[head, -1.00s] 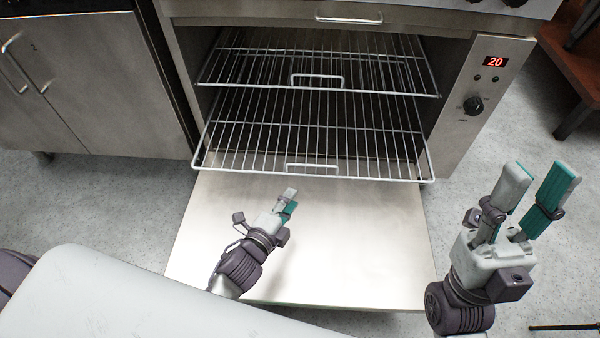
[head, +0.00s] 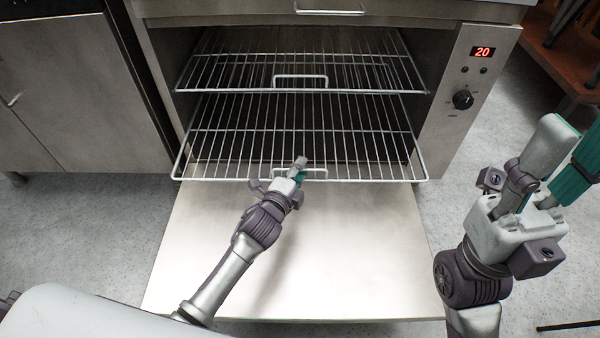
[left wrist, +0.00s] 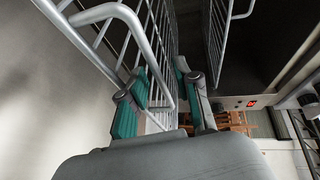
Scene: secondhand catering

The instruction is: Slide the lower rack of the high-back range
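The lower rack (head: 235,150) is a wire shelf that sticks out of the open oven, with a small loop handle (head: 315,174) at its front. My left gripper (head: 300,168) is at this handle. In the left wrist view the fingers of my left gripper (left wrist: 163,78) are apart, and the rack's handle bar (left wrist: 150,55) runs between them. Whether they touch the bar is unclear. My right gripper (head: 572,150) is open and empty, raised at the right, away from the rack.
The upper rack (head: 240,75) sits above, with its own handle (head: 300,80). The lowered oven door (head: 350,260) lies flat below. The control panel (head: 475,80) stands right of the opening. A steel cabinet (head: 80,90) stands at the left.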

